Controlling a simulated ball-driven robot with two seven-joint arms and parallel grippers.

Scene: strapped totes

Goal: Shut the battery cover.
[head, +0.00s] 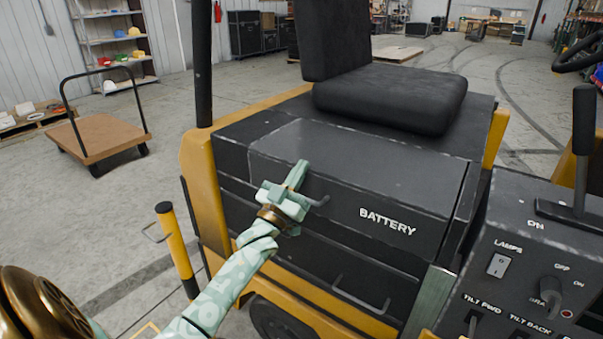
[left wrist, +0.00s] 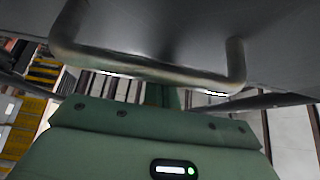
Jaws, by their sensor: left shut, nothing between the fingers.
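The battery cover (head: 375,165) is a dark lid on the yellow-and-black vehicle, with "BATTERY" in white on its front. It lies low over the compartment; I cannot tell whether it is fully seated. A bar handle (head: 320,201) stands out from its front, and it shows large in the left wrist view (left wrist: 150,70). My left gripper (head: 301,172), pale green, is shut and empty at the cover's left front, next to the handle. In the head view its fingers overlap the cover; contact cannot be told. My right gripper is not in view.
A black seat (head: 390,95) stands behind the cover. A control panel (head: 530,260) with switches and a lever is at the right. A second handle (head: 362,295) sits lower on the front. A yellow-and-black post (head: 176,245) and a flat cart (head: 98,136) stand left.

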